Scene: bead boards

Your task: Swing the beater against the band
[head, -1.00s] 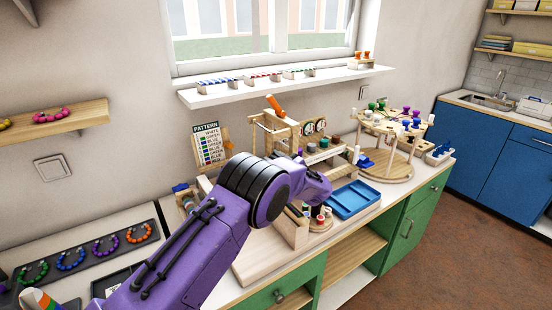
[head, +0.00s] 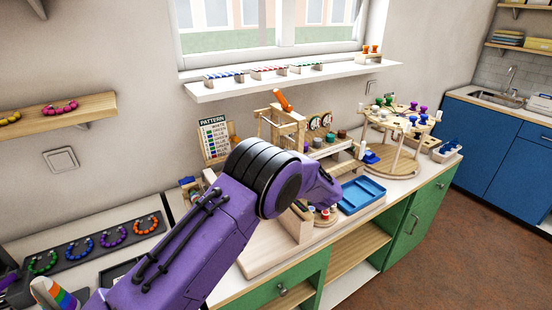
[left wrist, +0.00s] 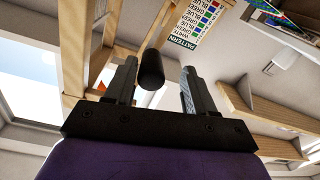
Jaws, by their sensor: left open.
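The wooden loom frame (head: 292,127) stands on the bench behind my left arm, with an orange piece (head: 283,100) at its top. In the left wrist view, a dark rounded handle (left wrist: 151,70) shows between the two fingers of my left gripper (left wrist: 158,66); it may belong to the beater. The fingers are open, with gaps beside the handle, and I cannot tell how deep it sits between them. In the head view my left arm hides the gripper and the lower front of the loom. I cannot make out the band. My right gripper is not in view.
A pattern card (head: 215,138) stands left of the loom. A blue tray (head: 362,195) and a round wooden stand (head: 392,163) with coloured spools are to the right. A dark board (head: 78,283) with bead rings lies left. A white shelf (head: 290,77) hangs above.

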